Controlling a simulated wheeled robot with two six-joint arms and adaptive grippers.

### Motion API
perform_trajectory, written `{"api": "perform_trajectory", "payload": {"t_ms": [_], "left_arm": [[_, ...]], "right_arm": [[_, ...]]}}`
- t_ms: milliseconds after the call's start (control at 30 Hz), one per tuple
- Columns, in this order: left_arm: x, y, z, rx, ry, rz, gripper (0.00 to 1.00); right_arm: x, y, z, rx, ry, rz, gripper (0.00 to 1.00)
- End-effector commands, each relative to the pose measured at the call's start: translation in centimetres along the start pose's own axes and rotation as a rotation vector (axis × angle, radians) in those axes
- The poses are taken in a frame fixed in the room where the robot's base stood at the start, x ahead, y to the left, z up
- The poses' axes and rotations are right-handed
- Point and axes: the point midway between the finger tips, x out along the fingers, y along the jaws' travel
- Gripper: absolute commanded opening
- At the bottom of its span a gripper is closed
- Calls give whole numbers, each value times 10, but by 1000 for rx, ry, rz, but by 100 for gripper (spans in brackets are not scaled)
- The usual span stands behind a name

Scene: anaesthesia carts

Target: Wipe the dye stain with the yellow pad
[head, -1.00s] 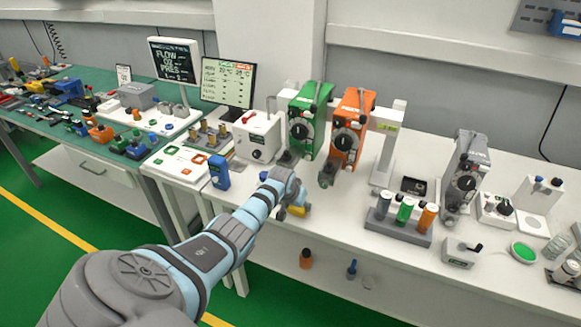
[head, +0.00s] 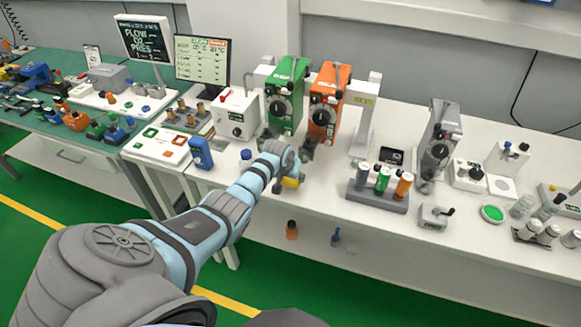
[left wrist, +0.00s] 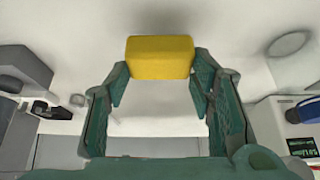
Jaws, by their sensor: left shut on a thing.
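The yellow pad (head: 291,183) is held by my left gripper (head: 287,175) above the front part of the white bench, in front of the green and orange machines. In the left wrist view, the pad (left wrist: 160,57) sits between the fingertips of my left gripper (left wrist: 158,75), which is shut on it. I cannot tell whether the pad touches the bench. I cannot make out a dye stain in either view; the arm and gripper hide part of the bench. My right gripper is not in view.
A green machine (head: 284,98) and an orange machine (head: 326,105) stand behind the gripper. A blue device (head: 201,153) stands to its left. A rack with coloured cylinders (head: 378,198) stands to its right. A grey round shape (left wrist: 288,44) shows in the left wrist view.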

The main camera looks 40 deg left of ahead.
Motion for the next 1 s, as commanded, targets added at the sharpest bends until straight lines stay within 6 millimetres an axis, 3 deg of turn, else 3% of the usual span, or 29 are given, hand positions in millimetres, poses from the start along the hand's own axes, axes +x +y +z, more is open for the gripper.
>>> {"api": "perform_trajectory", "payload": {"t_ms": [200, 533, 800, 1000], "left_arm": [[-22, 0, -12, 1, 0, 0, 23], [-26, 0, -14, 0, 0, 0, 23], [-49, 0, -27, 1, 1, 0, 23], [-51, 0, -28, 0, 2, 0, 23]], "right_arm": [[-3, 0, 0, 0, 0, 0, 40], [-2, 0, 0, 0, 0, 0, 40], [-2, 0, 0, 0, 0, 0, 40], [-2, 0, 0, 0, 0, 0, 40]]}}
